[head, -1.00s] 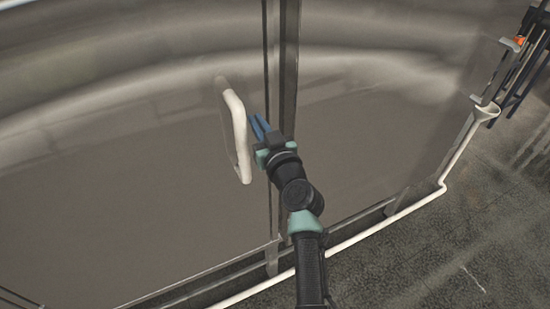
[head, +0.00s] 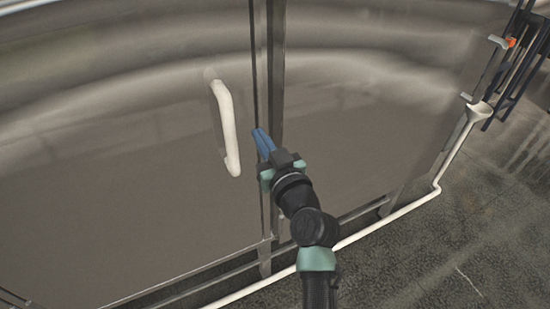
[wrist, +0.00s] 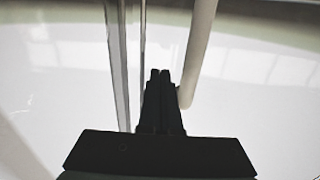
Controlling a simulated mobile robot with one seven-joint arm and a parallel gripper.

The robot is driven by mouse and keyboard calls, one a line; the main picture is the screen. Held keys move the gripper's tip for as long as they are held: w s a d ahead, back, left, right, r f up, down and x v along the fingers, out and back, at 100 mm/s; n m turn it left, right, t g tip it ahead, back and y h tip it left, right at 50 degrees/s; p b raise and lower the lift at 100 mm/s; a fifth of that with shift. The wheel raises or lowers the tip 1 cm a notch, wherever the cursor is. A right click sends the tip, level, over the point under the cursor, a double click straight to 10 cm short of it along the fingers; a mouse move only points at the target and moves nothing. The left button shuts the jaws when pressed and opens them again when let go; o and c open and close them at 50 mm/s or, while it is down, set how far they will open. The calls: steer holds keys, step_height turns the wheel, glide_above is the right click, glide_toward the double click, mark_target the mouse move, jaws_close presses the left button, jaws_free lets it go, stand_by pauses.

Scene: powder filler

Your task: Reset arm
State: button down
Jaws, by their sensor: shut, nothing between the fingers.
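My gripper (head: 262,140) is in front of the metal door seam in the head view, to the right of the white door handle (head: 226,128) and apart from it. Its blue fingers are together with nothing between them. In the wrist view the dark fingers (wrist: 160,74) are side by side and shut. The handle (wrist: 198,50) passes just right of the fingertips there, and its lower end is partly behind them.
A large curved metal door panel (head: 110,180) fills the left. A vertical post (head: 277,80) runs beside the seam. A white pipe (head: 400,212) runs along the base. Dark rods (head: 515,70) stand at upper right. Grey floor (head: 450,240) is clear at lower right.

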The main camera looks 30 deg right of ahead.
steer(key=s, duration=0.5)
steer(key=a+r+n+t+y, duration=0.1)
steer(key=a+r, duration=0.3)
steer(key=r, duration=0.4)
steer(key=a+r+n+t, duration=0.1)
steer(key=a+r+t, duration=0.1)
steer(key=a+r, duration=0.35)
steer(key=a+r+t+y, duration=0.1)
steer(key=a+r, duration=0.1)
steer(key=r, duration=0.8)
steer(key=s+a+r+t, duration=0.2)
steer(key=s+a+r, duration=0.2)
steer(key=s+r, duration=0.3)
steer(key=s+a+r+m+t, duration=0.1)
steer(key=s+a+r+t, duration=0.2)
steer(key=s+r, duration=0.4)
step_height(320, 180, up, 4)
steer(key=shift+s+a+f+t+h+b, duration=0.15)
steer(key=shift+a+t+h+b, duration=0.25)
steer(key=shift+a, duration=0.4)
